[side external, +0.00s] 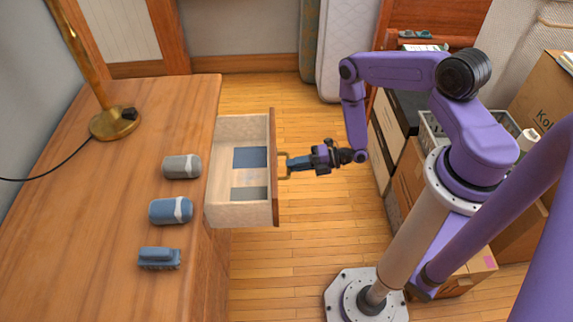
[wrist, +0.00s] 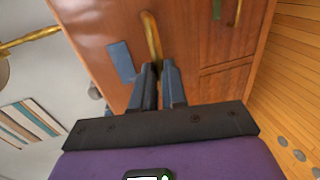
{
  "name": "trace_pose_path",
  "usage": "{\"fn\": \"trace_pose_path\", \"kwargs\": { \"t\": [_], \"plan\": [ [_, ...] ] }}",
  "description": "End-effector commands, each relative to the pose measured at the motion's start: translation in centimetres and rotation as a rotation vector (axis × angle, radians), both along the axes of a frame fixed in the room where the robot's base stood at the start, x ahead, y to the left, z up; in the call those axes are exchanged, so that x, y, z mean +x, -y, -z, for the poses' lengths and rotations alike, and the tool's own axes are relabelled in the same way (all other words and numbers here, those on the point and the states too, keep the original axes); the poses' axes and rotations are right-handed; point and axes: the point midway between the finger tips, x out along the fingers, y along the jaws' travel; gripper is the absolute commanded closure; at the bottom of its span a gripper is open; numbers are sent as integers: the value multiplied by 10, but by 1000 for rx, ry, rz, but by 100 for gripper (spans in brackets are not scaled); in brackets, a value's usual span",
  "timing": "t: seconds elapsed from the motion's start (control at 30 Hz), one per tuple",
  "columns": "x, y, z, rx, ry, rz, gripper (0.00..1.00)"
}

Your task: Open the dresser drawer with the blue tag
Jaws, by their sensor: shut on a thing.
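The dresser (side external: 190,100) stands at the left with one drawer (side external: 243,127) pulled well out to the right. In the wrist view a blue tag (wrist: 121,61) is on the drawer front, beside the brass handle (wrist: 151,35). The handle also shows on the drawer front in the side view (side external: 284,156). My gripper (side external: 291,164) is at the handle from the right. In the wrist view its fingers (wrist: 158,74) are shut on the handle's near end. The tag is hidden in the side view.
A blue flat item (side external: 250,157) and a grey one (side external: 249,193) lie in the drawer. A brass lamp (side external: 115,122), a grey roll (side external: 182,167), a blue roll (side external: 171,210) and a brush-like item (side external: 159,258) are on the dresser top. Floor (side external: 300,250) right of the drawer is clear.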

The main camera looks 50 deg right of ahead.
Motion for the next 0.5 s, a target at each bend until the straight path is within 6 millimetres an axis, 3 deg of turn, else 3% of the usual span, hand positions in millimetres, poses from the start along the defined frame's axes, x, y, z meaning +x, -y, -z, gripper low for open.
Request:
{"fn": "trace_pose_path", "kwargs": {
  "t": [0.3,0.33,0.37,0.4,0.5],
  "plan": [
    [0,0,-1,2,2,-1,100],
    [0,1,-1,2,2,-1,78],
    [0,0,-1,2,1,-1,68],
    [0,1,0,2,1,-1,62],
    [0,0,0,1,1,-1,62]
  ]
}}
